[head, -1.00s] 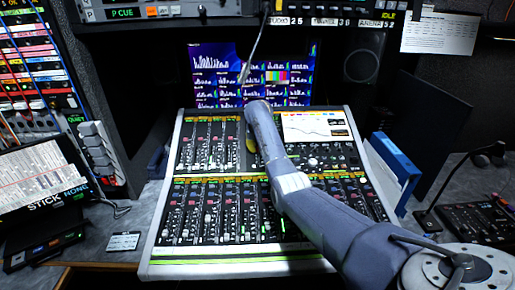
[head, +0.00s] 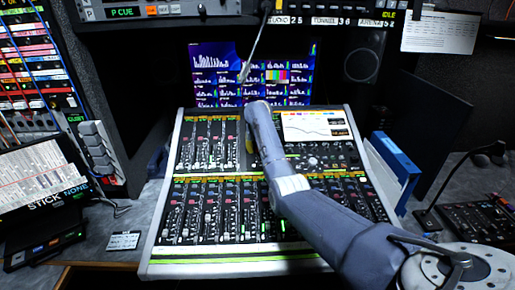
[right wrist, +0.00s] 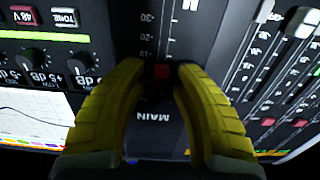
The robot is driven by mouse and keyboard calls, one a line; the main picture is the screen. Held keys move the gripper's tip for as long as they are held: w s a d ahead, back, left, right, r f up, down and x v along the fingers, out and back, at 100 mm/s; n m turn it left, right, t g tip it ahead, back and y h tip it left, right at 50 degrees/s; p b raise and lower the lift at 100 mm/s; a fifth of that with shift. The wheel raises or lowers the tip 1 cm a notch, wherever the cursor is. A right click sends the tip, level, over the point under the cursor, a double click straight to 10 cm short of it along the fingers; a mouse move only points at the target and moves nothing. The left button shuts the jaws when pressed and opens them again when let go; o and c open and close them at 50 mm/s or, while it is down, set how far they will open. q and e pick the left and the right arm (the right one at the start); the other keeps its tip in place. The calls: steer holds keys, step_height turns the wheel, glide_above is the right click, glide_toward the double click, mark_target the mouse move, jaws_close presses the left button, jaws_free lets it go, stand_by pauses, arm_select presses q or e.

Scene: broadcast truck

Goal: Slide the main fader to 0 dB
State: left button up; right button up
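The mixing console (head: 237,268) fills the middle of the head view. My right arm reaches over it, and my right gripper is mostly hidden behind the arm, with a little yellow showing (head: 250,145). In the right wrist view, the two yellow fingers of my right gripper (right wrist: 161,72) stand on either side of a small red cap, the main fader (right wrist: 161,72). The fader's scale runs above it, and an upside-down MAIN label (right wrist: 152,117) lies below it. The fingertips are close to the cap, but I cannot tell whether they touch it. My left gripper is not in view.
Channel faders (right wrist: 301,22) with pale caps lie to the right in the wrist view, and a console screen (right wrist: 30,115) to the left. Monitors (head: 215,75) stand behind the console. A blue binder (head: 395,160) stands to its right, and a tablet (head: 50,175) to its left.

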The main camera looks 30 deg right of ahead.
steer(key=shift+o, duration=0.4)
steer(key=shift+r, duration=0.2)
steer(key=shift+a+r, duration=0.1)
steer(key=shift+r, duration=0.1)
steer(key=v, duration=1.1)
steer(key=shift+s, duration=0.2)
steer(key=shift+r, duration=0.1)
